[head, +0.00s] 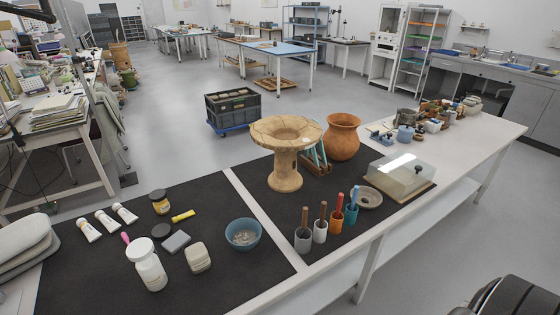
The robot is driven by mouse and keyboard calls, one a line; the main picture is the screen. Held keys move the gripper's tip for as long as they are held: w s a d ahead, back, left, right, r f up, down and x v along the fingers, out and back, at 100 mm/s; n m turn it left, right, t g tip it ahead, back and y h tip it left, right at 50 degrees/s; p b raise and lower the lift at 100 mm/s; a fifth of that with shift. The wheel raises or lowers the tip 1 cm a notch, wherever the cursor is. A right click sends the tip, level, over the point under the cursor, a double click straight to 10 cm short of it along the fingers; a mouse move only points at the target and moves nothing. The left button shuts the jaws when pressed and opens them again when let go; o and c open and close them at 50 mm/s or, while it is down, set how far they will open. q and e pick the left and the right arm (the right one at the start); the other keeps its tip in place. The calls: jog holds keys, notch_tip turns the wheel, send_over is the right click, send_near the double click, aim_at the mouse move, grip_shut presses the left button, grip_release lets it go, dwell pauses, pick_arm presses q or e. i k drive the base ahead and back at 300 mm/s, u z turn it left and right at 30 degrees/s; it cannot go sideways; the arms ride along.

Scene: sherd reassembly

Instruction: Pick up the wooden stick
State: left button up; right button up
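No separate wooden stick lies loose on the table that I can make out. Two brown, wood-coloured handles stand upright at the front of the right dark mat: one brown handle (305,215) in a grey cup (303,240), the other brown handle (323,210) in a white cup (320,232). I cannot tell whether either is the wooden stick. Beside them, an orange handle (339,203) stands in an orange cup (335,226) and a blue handle (354,195) in a blue cup (350,215). Neither of my grippers is in view.
A large clay stand (285,175) and a round clay pot (342,140) stand behind the cups. A shallow grey bowl (368,198) and a clear-covered box (400,175) sit to the right. A blue bowl (243,234) and a white bottle (148,268) stand on the left mat.

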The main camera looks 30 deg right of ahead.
aim_at(323, 212)
jog(key=z, duration=1.3)
